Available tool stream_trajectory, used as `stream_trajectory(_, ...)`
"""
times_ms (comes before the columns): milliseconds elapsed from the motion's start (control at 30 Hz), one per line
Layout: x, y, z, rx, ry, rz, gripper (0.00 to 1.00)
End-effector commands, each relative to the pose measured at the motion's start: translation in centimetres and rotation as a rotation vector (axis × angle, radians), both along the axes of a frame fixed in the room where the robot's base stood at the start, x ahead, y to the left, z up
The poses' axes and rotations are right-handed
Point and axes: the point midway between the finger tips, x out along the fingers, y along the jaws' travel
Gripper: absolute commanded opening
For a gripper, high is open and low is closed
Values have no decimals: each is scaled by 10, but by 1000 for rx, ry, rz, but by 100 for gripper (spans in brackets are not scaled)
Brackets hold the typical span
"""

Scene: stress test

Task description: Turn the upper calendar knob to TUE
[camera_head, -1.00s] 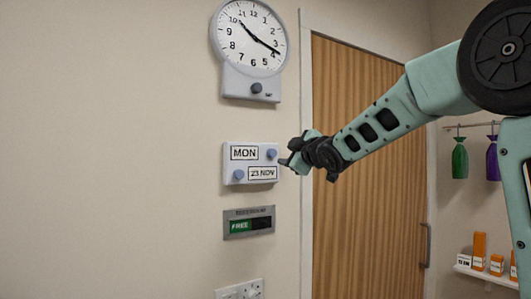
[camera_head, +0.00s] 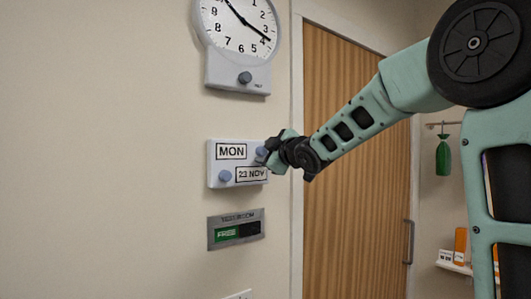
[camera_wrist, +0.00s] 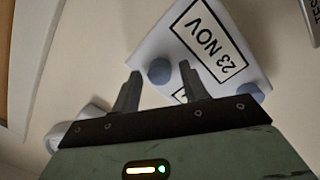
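The white calendar box (camera_head: 214,165) is on the wall and shows MON in its upper window (camera_head: 231,151) and 23 NOV in its lower window (camera_head: 252,174). Its upper knob (camera_head: 261,152) is blue-grey, at the right of MON, and partly hidden by my gripper (camera_head: 266,156). In the wrist view, my gripper (camera_wrist: 159,69) is open, with the upper knob (camera_wrist: 159,75) showing between its two fingers. A clear gap shows on each side; whether the fingertips reach over the knob is unclear. The lower knob (camera_head: 225,176) is left of 23 NOV.
A clock (camera_head: 240,28) with its own knob (camera_head: 245,77) hangs above the calendar. A sliding FREE sign (camera_head: 217,240) is below it. A wooden door (camera_head: 345,225) is to the right. The wall at left is bare.

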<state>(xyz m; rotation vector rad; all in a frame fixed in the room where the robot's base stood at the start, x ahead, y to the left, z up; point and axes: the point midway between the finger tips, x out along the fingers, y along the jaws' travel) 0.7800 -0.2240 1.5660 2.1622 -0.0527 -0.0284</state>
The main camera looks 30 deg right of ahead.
Motion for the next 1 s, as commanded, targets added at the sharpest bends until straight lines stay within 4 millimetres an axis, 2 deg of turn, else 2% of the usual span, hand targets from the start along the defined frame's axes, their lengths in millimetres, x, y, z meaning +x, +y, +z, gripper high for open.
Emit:
stream_trajectory(33,0,0,0,0,0,0,28)
stream_trajectory(100,0,0,0,0,0,0,9)
stream_trajectory(133,0,0,0,0,0,0,3)
stream_trajectory(567,0,0,1,75,3,-1,3)
stream_trajectory(1000,0,-1,3,406,15,-2,3)
